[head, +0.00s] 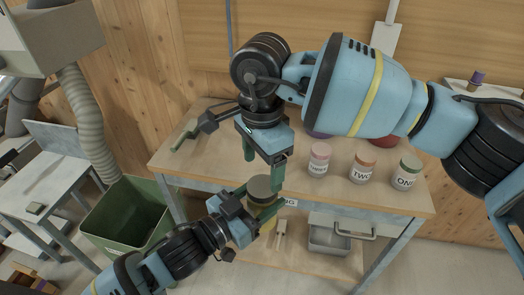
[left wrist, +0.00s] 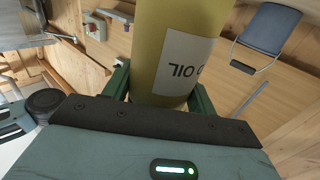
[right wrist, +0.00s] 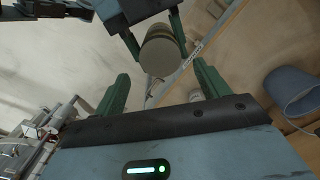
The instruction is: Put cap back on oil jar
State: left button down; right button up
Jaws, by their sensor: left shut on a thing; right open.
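My left gripper (head: 256,200) is shut on the yellow oil jar (head: 264,206) and holds it in front of the bench. In the left wrist view the jar (left wrist: 178,45) fills the space between the fingers, and its white OIL label reads upside down. A round dark olive cap (head: 261,186) shows at the jar's top; it also shows in the right wrist view (right wrist: 160,52). I cannot tell whether it is fully seated. My right gripper (head: 264,164) is open and empty, just above the cap, its fingers pointing down toward it.
A pink-lidded jar (head: 319,158), jar TWO (head: 363,166) and jar ONE (head: 406,172) stand on the wooden bench (head: 340,197). A green tool (head: 187,133) lies at its left. A green bin (head: 128,215) stands on the floor at left. A grey basin (head: 328,240) sits below the bench.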

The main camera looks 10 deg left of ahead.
aim_at(262, 185)
jog(key=shift+f, duration=2.45)
jog(key=c, duration=1)
jog(key=o, duration=1.2)
jog(key=shift+r, duration=0.1)
notch_tip(262, 185, up, 12)
jog(key=shift+f, duration=0.1)
